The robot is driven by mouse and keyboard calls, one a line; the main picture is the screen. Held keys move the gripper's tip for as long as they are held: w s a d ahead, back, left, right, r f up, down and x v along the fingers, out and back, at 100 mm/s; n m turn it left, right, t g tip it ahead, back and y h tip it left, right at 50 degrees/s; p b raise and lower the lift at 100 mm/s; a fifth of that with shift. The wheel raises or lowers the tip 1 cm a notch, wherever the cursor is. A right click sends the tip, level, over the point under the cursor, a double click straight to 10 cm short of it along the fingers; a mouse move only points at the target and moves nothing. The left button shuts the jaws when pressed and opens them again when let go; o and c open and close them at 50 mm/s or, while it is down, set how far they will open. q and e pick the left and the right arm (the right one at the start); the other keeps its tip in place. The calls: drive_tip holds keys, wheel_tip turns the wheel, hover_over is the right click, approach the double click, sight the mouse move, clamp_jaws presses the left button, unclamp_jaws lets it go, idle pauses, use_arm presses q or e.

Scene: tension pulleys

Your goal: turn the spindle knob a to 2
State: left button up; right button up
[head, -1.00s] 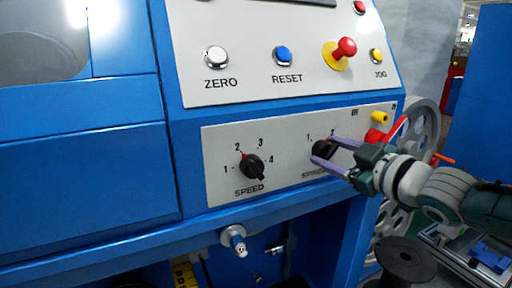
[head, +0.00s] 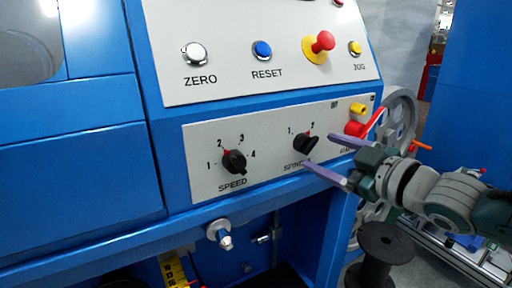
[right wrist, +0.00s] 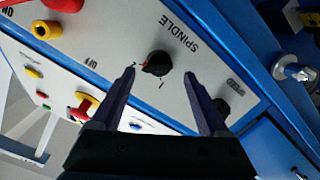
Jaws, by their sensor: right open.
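The spindle knob (head: 304,145) is a black rotary knob on the light lower panel, beside the speed knob. In the right wrist view the open right gripper (right wrist: 159,73) has a fingertip either side of the knob, with visible gaps. My left gripper is not in view.
The black speed knob (head: 234,162) is left of the spindle knob. A red knob (head: 355,128) and a yellow knob (head: 357,108) are close on the right. A red mushroom button (head: 322,42) projects from the upper panel. A grey handwheel (head: 398,118) stands at the right.

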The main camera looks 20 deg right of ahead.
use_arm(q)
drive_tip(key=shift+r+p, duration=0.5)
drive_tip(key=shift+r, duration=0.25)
use_arm(e)
drive_tip(key=s, duration=0.5)
drive_tip(key=shift+s+d+r, duration=0.2)
drive_tip(key=shift+s+r, duration=0.1)
drive_tip(key=shift+r, duration=0.05)
